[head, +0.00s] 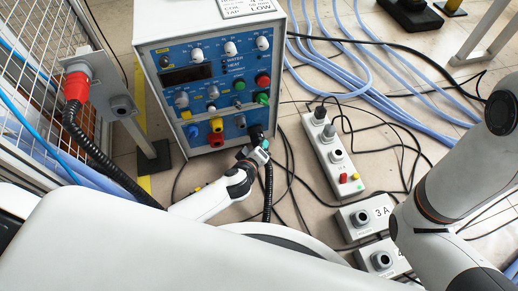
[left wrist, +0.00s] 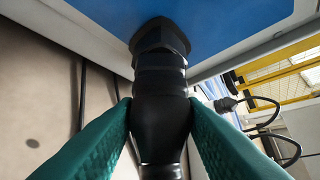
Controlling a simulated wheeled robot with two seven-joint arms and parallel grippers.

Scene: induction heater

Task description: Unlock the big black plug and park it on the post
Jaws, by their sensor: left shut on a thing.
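The big black plug (head: 257,136) sits in the lower right corner of the blue front panel, with its black cable hanging down. In the left wrist view the plug (left wrist: 161,100) meets the panel at a dark collar (left wrist: 160,38). My left gripper (head: 256,155) is shut on the plug body, one green finger on each side. Whether the plug is locked cannot be told. The post (head: 145,137) stands left of the heater; its plate carries a red plug (head: 76,87) and a grey round socket (head: 122,107) with nothing in it. My right gripper is out of view.
The heater cabinet (head: 146,75) has several knobs and a yellow and a red connector near the plug. A power strip (head: 330,155) and grey boxes (head: 365,216) lie to the right among loose cables. A mesh fence (head: 40,40) stands at the left.

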